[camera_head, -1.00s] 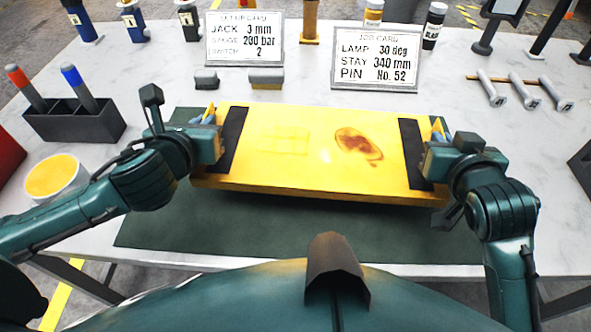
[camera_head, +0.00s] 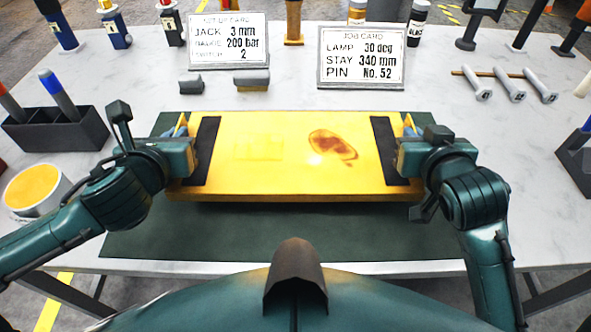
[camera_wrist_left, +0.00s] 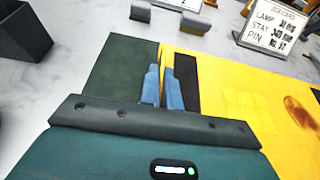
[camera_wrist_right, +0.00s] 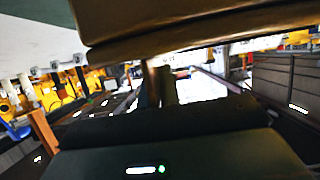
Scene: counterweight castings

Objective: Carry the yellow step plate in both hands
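The yellow step plate (camera_head: 265,170) is level over the dark green mat (camera_head: 280,230), with a dark shadow under its front edge; the gap's height is hard to judge. It has black strips at both ends and a brown stain right of its middle. My left gripper (camera_head: 181,126) is shut on its left end; in the left wrist view the blue fingers (camera_wrist_left: 162,75) straddle the plate's edge. My right gripper (camera_head: 409,128) is at its right end and appears shut on it. In the right wrist view its dark fingers (camera_wrist_right: 158,80) sit under the plate's brownish underside (camera_wrist_right: 170,25).
A dark pen holder (camera_head: 55,130) and a yellow-filled tub (camera_head: 35,188) are at left.

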